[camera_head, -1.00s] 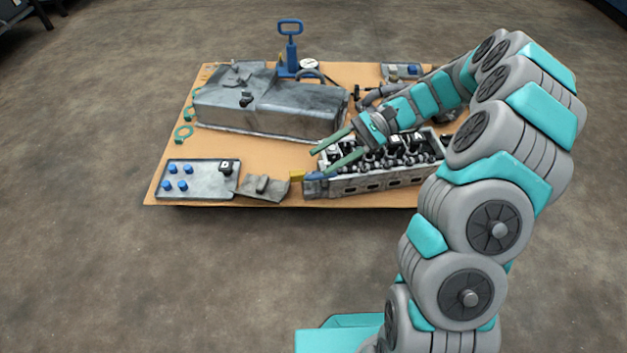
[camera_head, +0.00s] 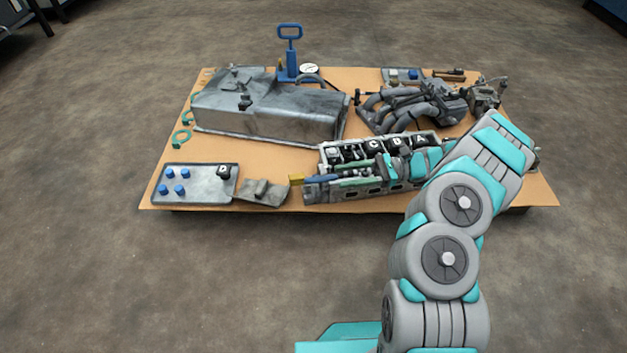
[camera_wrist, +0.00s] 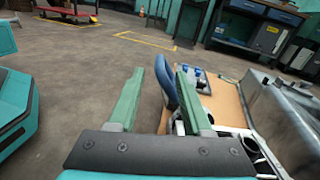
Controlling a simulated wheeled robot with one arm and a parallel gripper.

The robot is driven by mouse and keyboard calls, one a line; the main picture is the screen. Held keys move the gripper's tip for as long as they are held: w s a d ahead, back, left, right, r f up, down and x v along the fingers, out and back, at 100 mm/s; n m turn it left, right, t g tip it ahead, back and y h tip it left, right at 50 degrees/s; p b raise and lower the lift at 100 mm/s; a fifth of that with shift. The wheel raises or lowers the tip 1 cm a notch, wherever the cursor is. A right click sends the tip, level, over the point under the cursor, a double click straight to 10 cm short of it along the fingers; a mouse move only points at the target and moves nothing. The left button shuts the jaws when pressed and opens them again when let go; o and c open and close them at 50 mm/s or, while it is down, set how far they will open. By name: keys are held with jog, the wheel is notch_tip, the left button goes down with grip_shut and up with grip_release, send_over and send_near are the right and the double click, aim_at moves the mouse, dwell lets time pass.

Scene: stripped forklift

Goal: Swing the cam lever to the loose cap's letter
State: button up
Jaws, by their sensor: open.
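The cam lever (camera_head: 320,180), blue with a yellow piece (camera_head: 296,179) by its tip, sticks out left from the left end of the grey cylinder head (camera_head: 400,189). The loose cap (camera_head: 224,171), a dark block with a pale mark, sits on the tray's right part; I cannot read its letter. My gripper (camera_head: 345,172) is open, low over the head's left part, fingers pointing left. In the wrist view the blue lever (camera_wrist: 166,85) appears between the fingers, close to the right one; contact cannot be told.
The grey tray (camera_head: 205,192) also holds several blue pegs. A bent grey plate (camera_head: 262,193) lies between tray and head. A large metal cover (camera_head: 270,112) and a blue-handled tool (camera_head: 290,55) stand behind. Dark manifold pipes (camera_head: 405,105) lie behind the head. Bare board shows at centre left.

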aim_at(315, 180)
jog(key=a, duration=0.3)
jog(key=s+a, duration=0.1)
jog(key=a, duration=0.2)
jog(key=a+b, duration=0.1)
jog(key=a, duration=0.2)
jog(key=shift+s, duration=0.2)
grip_shut()
dwell(1.1)
